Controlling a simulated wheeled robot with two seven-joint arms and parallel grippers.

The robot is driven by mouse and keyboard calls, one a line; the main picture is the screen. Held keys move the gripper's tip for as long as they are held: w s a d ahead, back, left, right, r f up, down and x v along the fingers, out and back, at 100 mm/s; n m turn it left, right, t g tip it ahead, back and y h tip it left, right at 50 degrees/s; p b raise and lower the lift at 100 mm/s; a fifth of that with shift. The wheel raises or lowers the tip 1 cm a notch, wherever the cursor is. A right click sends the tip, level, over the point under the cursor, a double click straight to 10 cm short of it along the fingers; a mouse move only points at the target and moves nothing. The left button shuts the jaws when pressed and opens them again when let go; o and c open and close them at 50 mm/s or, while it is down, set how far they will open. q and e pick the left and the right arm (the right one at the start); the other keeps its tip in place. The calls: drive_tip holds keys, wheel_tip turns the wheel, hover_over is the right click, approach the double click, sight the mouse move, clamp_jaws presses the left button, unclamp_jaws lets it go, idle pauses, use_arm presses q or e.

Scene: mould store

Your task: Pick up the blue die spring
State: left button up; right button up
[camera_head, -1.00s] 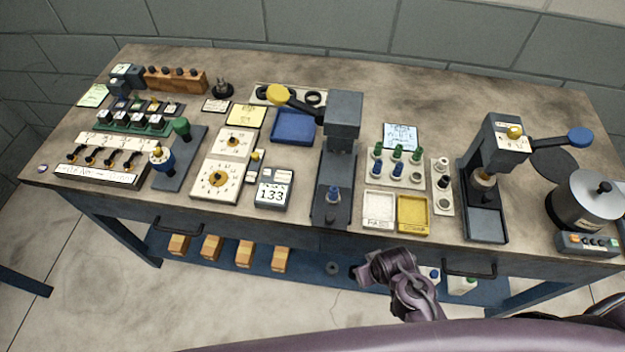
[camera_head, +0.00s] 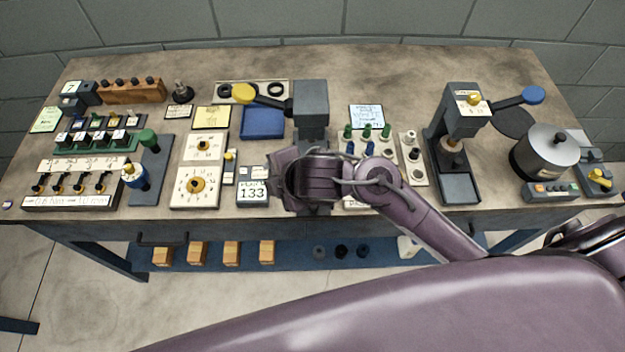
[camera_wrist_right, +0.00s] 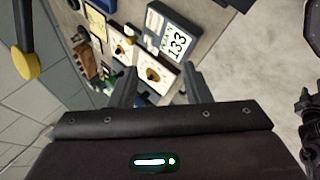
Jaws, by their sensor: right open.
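My right gripper (camera_head: 295,182) is over the front of the middle press (camera_head: 311,105) in the head view, seen from behind with its fingers hidden. In the right wrist view its two fingers (camera_wrist_right: 160,86) stand apart, with nothing seen between them but bench items beyond. A small blue spring-like piece on the press base is now hidden behind my right gripper and arm. Several small blue pieces (camera_head: 350,148) stand with green ones in a pale rack (camera_head: 395,155) right of the press; I cannot tell if they are springs. My left gripper is not in view.
The press lever with its yellow knob (camera_head: 243,93) reaches left; the knob also shows in the right wrist view (camera_wrist_right: 26,66). A 133 display (camera_head: 252,195) stands just left of my gripper. A second press (camera_head: 460,110) and a round pot (camera_head: 545,150) stand farther right.

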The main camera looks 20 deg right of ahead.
drive_tip(key=d+f+n+g+h, duration=0.1)
drive_tip(key=d+n, duration=0.2)
drive_tip(key=n, duration=0.3)
drive_tip(key=d+f+n+g+h, duration=0.1)
drive_tip(key=d+n, duration=0.2)
drive_tip(key=n, duration=0.3)
drive_tip(key=d+f+n, duration=0.2)
drive_tip(key=d+n, duration=0.1)
drive_tip(key=n, duration=0.3)
drive_tip(key=shift+w+n+g+h+b, duration=0.25)
drive_tip(key=shift+n+g+h+b, duration=0.05)
drive_tip(key=shift+g+h+b, duration=0.1)
drive_tip(key=x, duration=0.5)
drive_tip(key=shift+w+r, duration=0.1)
drive_tip(key=shift+w, duration=0.05)
clamp_jaws()
